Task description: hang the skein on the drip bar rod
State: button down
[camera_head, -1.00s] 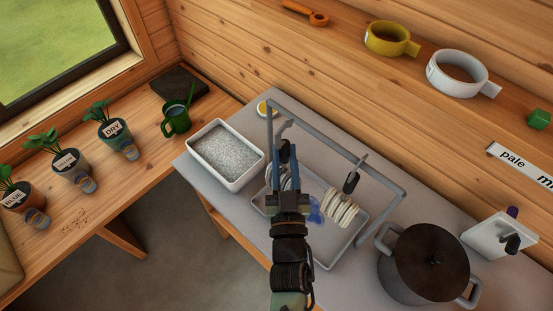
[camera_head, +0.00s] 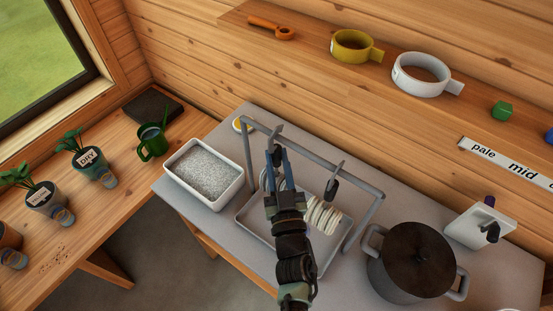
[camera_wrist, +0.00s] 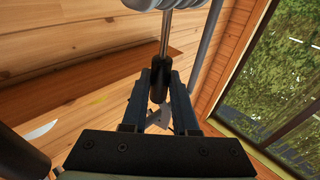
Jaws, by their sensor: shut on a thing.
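The drip bar (camera_head: 310,152) is a grey tube frame standing over a shallow grey tray. My gripper (camera_head: 277,158) is over the tray's left half, close to the bar's rod. It is shut on the black handle (camera_wrist: 158,88) of a thin metal hanger. A pale skein (camera_wrist: 172,4) is at the far end of that hanger. In the head view this skein (camera_head: 264,180) is mostly hidden behind my gripper. I cannot tell whether the hanger touches the rod. A second pale skein (camera_head: 323,215) hangs below another black-handled hanger (camera_head: 332,185) to the right.
A white tub of grey granules (camera_head: 205,170) stands left of the tray (camera_head: 300,255). A shelf behind bears a yellow pan (camera_head: 352,45) and a white pan (camera_head: 420,75).

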jog(key=c, duration=0.6)
grip_release()
jog(key=shift+f, duration=0.1)
jog(key=b+v, duration=0.2)
jog(key=v, duration=1.1)
jog(key=shift+b, duration=0.35)
